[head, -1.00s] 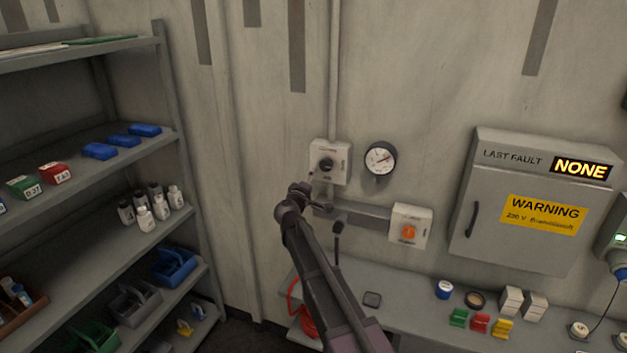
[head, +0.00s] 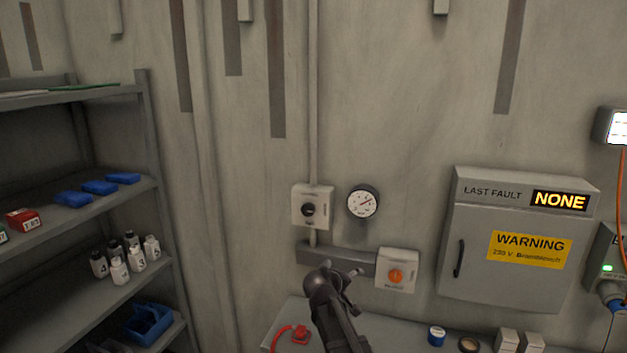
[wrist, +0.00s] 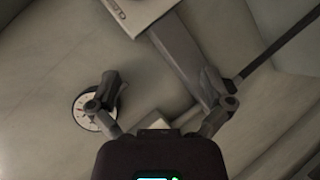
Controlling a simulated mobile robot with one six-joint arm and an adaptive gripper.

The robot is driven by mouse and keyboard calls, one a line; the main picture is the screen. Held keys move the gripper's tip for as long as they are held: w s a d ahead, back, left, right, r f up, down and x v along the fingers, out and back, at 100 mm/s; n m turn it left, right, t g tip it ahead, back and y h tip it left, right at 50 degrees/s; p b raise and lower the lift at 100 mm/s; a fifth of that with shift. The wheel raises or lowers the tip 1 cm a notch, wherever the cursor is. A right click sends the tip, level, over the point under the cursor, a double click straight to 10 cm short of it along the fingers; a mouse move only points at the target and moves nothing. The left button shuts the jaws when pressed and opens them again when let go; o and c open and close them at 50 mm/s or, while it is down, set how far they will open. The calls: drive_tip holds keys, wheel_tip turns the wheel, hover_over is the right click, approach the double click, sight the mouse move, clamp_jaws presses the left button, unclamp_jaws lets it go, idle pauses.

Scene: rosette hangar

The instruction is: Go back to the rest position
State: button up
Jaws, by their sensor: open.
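My gripper (head: 341,271) is at the lower middle of the head view, in front of the wall. It is below the knob box (head: 312,218) and left of the orange-switch box (head: 397,283). In the wrist view my gripper (wrist: 160,84) has its two fingers spread wide, with nothing held between them. The left finger overlaps part of the round gauge (wrist: 83,112). A grey duct (wrist: 180,50) runs behind the gap between the fingers.
A shelf unit (head: 150,130) with white bottles and blue boxes stands at the left. A grey fault cabinet (head: 480,275) hangs at the right. A bench (head: 290,318) with small items, including a red object (head: 300,335), runs below. The wall above the gauge (head: 363,203) is largely clear.

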drive_tip(key=s+d+f+m+g+y+b, duration=0.2)
drive_tip(key=s+d+f+g, duration=0.1)
drive_tip(key=s+f, duration=0.35)
drive_tip(key=s+d+f+m+g+y+b, duration=0.1)
drive_tip(key=s+d+f+m+g+b, duration=0.15)
drive_tip(key=s+d+f, duration=0.4)
drive_tip(key=s+a+f+g+y+b, duration=0.1)
drive_tip(key=s+a+f+g+y, duration=0.1)
drive_tip(key=s, duration=0.4)
drive_tip(key=s+a+f+g+y, duration=0.1)
drive_tip(key=s+a+g+y, duration=0.1)
drive_tip(key=s, duration=0.5)
drive_tip(key=shift+f+y+b, duration=0.4)
drive_tip(key=shift+y, duration=0.1)
